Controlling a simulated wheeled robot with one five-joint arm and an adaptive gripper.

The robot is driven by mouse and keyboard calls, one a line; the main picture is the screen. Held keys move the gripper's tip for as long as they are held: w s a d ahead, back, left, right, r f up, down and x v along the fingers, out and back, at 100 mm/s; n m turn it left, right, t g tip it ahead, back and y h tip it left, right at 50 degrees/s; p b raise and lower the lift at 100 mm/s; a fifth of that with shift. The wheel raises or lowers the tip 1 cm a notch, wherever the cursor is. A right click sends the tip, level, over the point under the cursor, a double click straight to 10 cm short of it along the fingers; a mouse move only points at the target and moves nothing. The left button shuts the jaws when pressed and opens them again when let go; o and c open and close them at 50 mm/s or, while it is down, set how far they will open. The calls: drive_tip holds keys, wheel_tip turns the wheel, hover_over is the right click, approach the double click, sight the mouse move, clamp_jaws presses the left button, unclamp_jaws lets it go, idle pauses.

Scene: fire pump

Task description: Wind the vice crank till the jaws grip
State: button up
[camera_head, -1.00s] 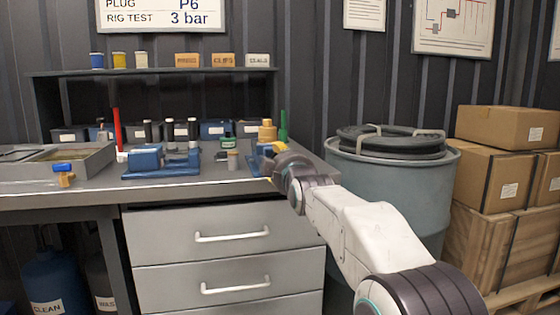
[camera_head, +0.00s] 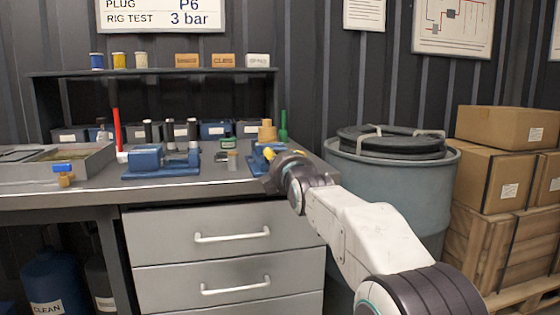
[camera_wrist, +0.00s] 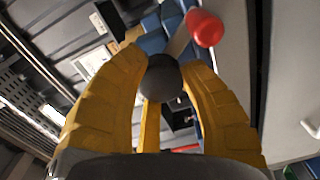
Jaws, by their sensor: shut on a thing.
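The blue vice (camera_head: 262,158) stands on the right end of the bench, with a tan cylindrical part (camera_head: 267,131) above it. My gripper (camera_head: 268,155) is at the vice's right front and hides part of it. In the wrist view my yellow fingers (camera_wrist: 162,80) are closed around a dark grey ball on the vice crank (camera_wrist: 163,78). A pale bar runs from there to a red knob (camera_wrist: 205,28), which lies outside the fingers. Blue vice parts (camera_wrist: 152,35) show behind the crank. The vice jaws cannot be made out clearly.
A grey tray (camera_head: 85,165) lies farther left. Drawers (camera_head: 230,235) are below.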

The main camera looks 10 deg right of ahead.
drive_tip(key=shift+a+r, duration=0.1)
drive_tip(key=shift+r, duration=0.15)
drive_tip(key=o, duration=0.8)
drive_tip(key=shift+a, duration=0.1)
drive_tip(key=o, duration=0.4)
drive_tip(key=shift+f, duration=0.2)
drive_tip(key=s, duration=1.2)
